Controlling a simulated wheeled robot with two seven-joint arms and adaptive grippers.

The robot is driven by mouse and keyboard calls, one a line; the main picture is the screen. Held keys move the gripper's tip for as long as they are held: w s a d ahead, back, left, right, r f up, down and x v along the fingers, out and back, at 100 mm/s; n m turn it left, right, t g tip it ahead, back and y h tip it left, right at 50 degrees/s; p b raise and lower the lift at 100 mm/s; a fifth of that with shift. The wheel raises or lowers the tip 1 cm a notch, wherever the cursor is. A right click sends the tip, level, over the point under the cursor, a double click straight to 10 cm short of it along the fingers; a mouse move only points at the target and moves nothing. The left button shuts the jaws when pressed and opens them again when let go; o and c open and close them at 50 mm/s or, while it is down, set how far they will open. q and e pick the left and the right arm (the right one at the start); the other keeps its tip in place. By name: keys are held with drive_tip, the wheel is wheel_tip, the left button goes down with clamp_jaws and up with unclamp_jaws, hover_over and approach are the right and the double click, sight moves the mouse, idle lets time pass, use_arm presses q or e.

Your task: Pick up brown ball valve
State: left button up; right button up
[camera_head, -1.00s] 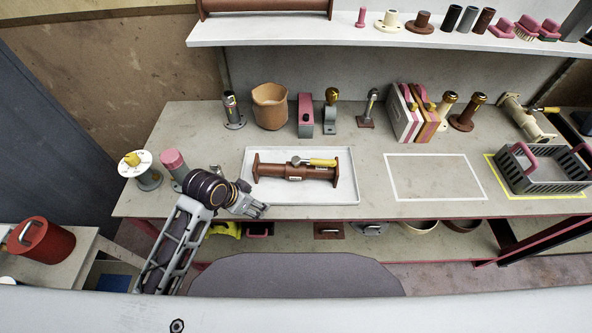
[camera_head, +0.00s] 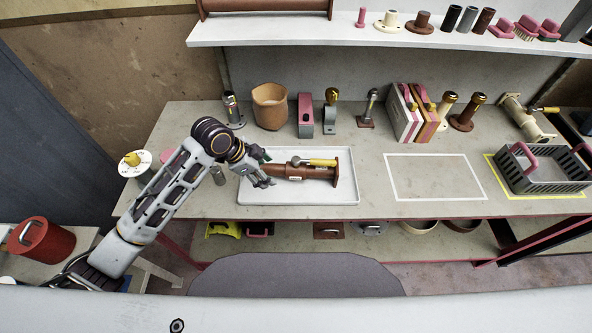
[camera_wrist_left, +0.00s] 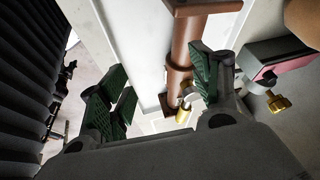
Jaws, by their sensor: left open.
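The brown ball valve (camera_head: 308,172), a pipe with flanged ends and a yellow lever, lies lengthwise in a white tray (camera_head: 300,197) on the table. My left gripper (camera_head: 266,170) is over the tray's left part, at the valve's left end, and hides that flange in the head view. In the left wrist view, the open green-padded fingers (camera_wrist_left: 160,95) are spread, and the brown valve (camera_wrist_left: 183,48) shows beyond them, nearer the right finger, which covers part of it. I cannot tell whether they touch. My right gripper is not in view.
A tan pot (camera_head: 270,107), a pink-and-grey block (camera_head: 305,115) and several fittings stand behind the tray. A white-outlined area (camera_head: 435,176) to the right is bare. A grey crate (camera_head: 543,172) with pink handles stands at the far right.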

sight(274, 167)
use_arm(q)
drive_tip(key=w+a+r+m, duration=0.2)
drive_tip(key=w+r+m, duration=0.1)
drive_tip(key=w+r, duration=0.1)
drive_tip(key=shift+a+r+g, duration=0.2)
drive_tip(key=shift+a+g, duration=0.1)
drive_tip(key=shift+g, duration=0.1)
drive_tip(key=shift+w, duration=0.1)
drive_tip(key=shift+p+x, duration=0.45)
drive_tip(key=shift+x, duration=3.85)
drive_tip(key=shift+p+x, duration=0.4)
drive_tip(key=shift+x, duration=2.25)
drive_tip(key=shift+a, duration=0.1)
drive_tip(key=shift+c, duration=0.3)
clamp_jaws()
